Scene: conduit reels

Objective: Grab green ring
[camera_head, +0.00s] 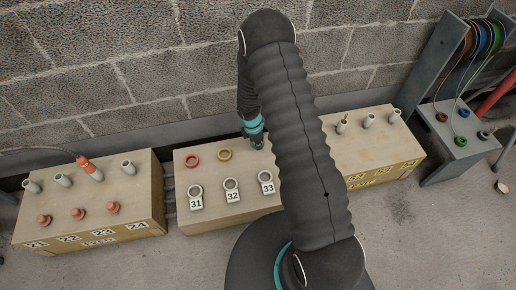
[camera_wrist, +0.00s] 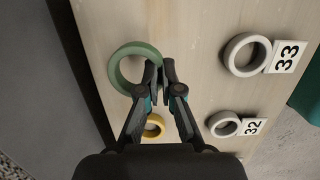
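The green ring (camera_wrist: 117,69) lies at the upper left in the wrist view. My gripper (camera_wrist: 159,73) has its fingertips close together on either side of the ring's right rim, one inside and one outside, so it looks shut on the ring wall. Whether the ring still rests on the wooden top cannot be told. In the head view my gripper (camera_head: 256,143) is at the back of the middle wooden block, and the ring is mostly hidden there.
A yellow ring (camera_head: 224,155) and a red ring (camera_head: 192,161) lie left of my gripper on the middle block (camera_head: 215,215). White rings with tags 31, 32 and 33 (camera_head: 266,176) lie in front. Pegged blocks flank it; a reel stand (camera_head: 445,90) is at right.

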